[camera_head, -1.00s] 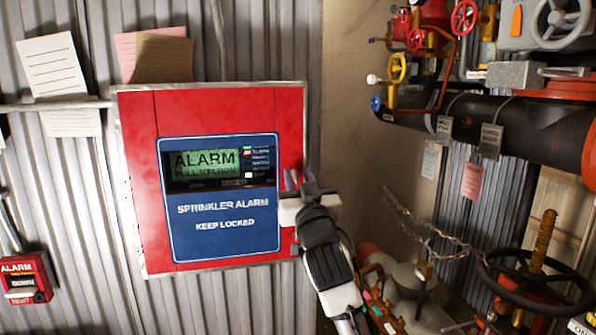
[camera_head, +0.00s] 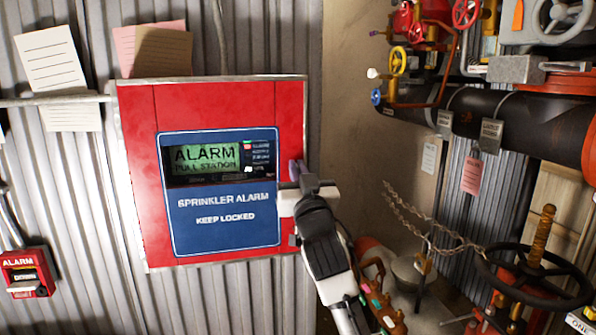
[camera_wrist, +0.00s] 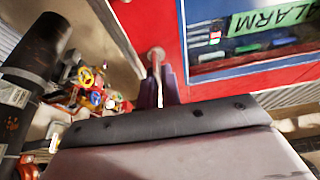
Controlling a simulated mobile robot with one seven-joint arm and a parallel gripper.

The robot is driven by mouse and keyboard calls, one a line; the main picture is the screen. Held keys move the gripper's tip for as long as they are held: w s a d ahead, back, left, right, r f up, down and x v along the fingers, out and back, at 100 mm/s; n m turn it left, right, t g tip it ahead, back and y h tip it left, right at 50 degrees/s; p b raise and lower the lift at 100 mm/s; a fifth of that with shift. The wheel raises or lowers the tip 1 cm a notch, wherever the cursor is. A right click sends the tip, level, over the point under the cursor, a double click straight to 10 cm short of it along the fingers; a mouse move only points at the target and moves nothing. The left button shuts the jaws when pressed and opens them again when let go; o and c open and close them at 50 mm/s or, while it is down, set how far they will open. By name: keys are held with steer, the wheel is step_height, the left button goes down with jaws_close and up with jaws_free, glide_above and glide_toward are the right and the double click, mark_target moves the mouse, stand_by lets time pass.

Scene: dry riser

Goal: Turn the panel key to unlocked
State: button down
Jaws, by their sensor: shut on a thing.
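The red alarm panel (camera_head: 138,180) hangs on the corrugated wall. Its blue front plate (camera_head: 222,235) reads "SPRINKLER ALARM KEEP LOCKED", and its green screen (camera_head: 206,157) reads "ALARM PULL STATION". My gripper (camera_head: 297,170) is at the panel's right edge, its purple fingers close together. In the wrist view the fingers (camera_wrist: 161,88) are shut around the thin metal key (camera_wrist: 155,62), which sits at a round metal fitting on the red panel side. The fingers hide part of the key, and I cannot tell its turn angle. The head view does not show the key.
A red alarm pull box (camera_head: 27,274) is at lower left. To the right are a thick black pipe (camera_head: 530,130), valves, a hanging chain (camera_head: 430,228) and a large dark handwheel (camera_head: 535,275).

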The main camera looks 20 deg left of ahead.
steer(key=shift+m, duration=0.3)
steer(key=m+h+p, duration=0.1)
steer(key=m, duration=0.2)
steer(key=m+t+h+p, duration=0.1)
steer(key=m+h, duration=0.1)
steer(key=m, duration=0.1)
steer(key=shift+r+m+h, duration=0.1)
steer(key=shift+m+h, duration=0.2)
steer(key=m+h+p, duration=0.1)
steer(key=m, duration=0.2)
steer(key=m+h+p, duration=0.1)
steer(key=m+h, duration=0.1)
steer(key=m, duration=0.2)
steer(key=shift+w, duration=0.1)
steer(key=shift+d+f+m+g+h+p, duration=0.1)
steer(key=shift+m+g+h+p, duration=0.2)
steer(key=shift+m, duration=1)
steer(key=shift+d+f+m+g+h+p, duration=0.15)
steer(key=shift+m+g+h, duration=0.25)
steer(key=shift+m, duration=0.9)
steer(key=shift+a+f+m+g+h+p, duration=0.1)
steer(key=shift+m+g+h+p, duration=0.25)
steer(key=shift+m, duration=0.95)
steer(key=c, duration=1.6)
jaws_free()
steer(key=shift+w+d, duration=0.1)
